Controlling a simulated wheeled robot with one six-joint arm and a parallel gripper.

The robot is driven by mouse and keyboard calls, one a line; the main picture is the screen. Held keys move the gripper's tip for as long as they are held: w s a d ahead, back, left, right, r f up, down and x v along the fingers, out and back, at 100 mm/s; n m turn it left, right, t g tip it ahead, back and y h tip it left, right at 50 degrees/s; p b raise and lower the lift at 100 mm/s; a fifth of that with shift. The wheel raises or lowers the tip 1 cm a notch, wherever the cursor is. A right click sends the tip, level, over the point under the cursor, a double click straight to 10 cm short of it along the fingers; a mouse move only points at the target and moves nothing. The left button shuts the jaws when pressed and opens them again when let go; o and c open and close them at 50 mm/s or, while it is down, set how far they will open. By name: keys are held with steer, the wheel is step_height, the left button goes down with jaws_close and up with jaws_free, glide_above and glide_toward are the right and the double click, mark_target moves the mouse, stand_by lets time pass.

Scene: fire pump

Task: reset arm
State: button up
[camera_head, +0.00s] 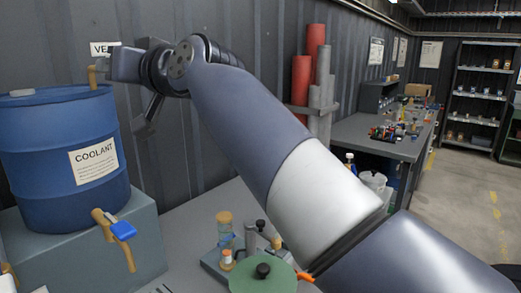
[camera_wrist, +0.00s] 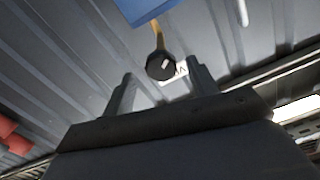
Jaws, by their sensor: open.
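My gripper (camera_wrist: 161,82) is open, with its two dark fingers spread apart and nothing between them that I can see held. In the head view my gripper (camera_head: 122,66) is raised at the upper left, by the top of a blue coolant drum (camera_head: 60,165); my arm crosses the picture to it. In the wrist view a dark round cap (camera_wrist: 160,67) on a brass-coloured pipe shows beyond the fingertips. Whether the fingers touch anything is not clear. A partly hidden white sign (camera_head: 104,49) is on the wall behind the gripper.
The drum stands on a grey-blue block (camera_head: 125,250), with a blue-handled brass tap (camera_head: 122,230) in front. A green round part (camera_head: 262,278) and small fittings lie on the bench below my arm. Red cylinders (camera_head: 301,85) and a cluttered workbench (camera_head: 375,140) stand further right.

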steer(key=p+x, duration=0.1)
steer(key=x, duration=0.4)
steer(key=shift+w+a+r+p, duration=0.15)
steer(key=shift+a+r+p, duration=0.1)
steer(key=shift+p, duration=0.15)
steer(key=shift+w+a, duration=0.15)
steer(key=shift+a, duration=0.1)
steer(key=shift+m+p, duration=0.35)
steer(key=shift+m, duration=0.35)
steer(key=shift+d+m, duration=0.15)
steer(key=shift+m, duration=0.25)
steer(key=m+p, duration=0.2)
steer(key=m, duration=0.2)
steer(key=m+p, duration=0.3)
steer(key=m, duration=0.1)
steer(key=shift+m, duration=0.3)
steer(key=m+p, duration=0.2)
steer(key=m, duration=0.3)
steer(key=shift+p, duration=0.4)
steer(key=m, duration=0.2)
steer(key=m+p, duration=0.1)
steer(key=m, duration=0.1)
steer(key=m+p, duration=0.1)
steer(key=m, duration=0.1)
steer(key=shift+f, duration=0.35)
